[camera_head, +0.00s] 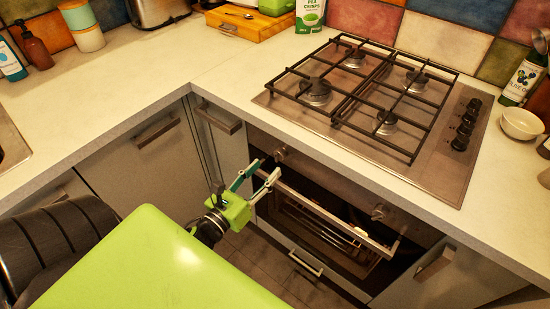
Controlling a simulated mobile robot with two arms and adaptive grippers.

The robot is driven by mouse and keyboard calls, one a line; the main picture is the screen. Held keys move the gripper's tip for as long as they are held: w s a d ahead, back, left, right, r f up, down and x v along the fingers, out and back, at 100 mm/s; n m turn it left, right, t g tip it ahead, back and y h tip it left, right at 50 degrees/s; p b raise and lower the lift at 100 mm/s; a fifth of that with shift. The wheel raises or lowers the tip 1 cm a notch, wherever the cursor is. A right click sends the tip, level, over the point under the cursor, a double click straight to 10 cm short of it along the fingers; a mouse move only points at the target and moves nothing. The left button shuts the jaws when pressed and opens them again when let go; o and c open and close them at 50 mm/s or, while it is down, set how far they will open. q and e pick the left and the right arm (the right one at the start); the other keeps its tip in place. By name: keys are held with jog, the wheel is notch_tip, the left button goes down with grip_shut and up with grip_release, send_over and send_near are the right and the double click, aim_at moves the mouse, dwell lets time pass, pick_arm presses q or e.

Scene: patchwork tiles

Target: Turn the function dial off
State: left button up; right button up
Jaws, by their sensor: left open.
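The built-in oven (330,187) sits under the worktop, with two round dials on its front panel. One is the left dial (281,153) and the other is the right dial (378,211). I cannot tell which is the function dial, nor read their markings. My left gripper (267,168) is open, with nothing seen between its fingers. Its fingertips are just left of and below the left dial, by the left end of the oven handle (335,215). Whether they touch the handle or panel is unclear. My right gripper is not in view.
A gas hob (450,165) with black grates and several knobs (465,125) lies above the oven. Grey cabinets flank it, with handles sticking out at left (218,118) and right (435,262). A bowl (521,124) and a bottle (522,78) stand at right. The left worktop is mostly clear.

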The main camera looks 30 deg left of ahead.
aim_at(276, 159)
pick_arm(q)
jog(key=w, duration=0.5)
jog(key=shift+w+d, duration=0.1)
jog(key=shift+w, duration=0.25)
jog(key=c, duration=1.1)
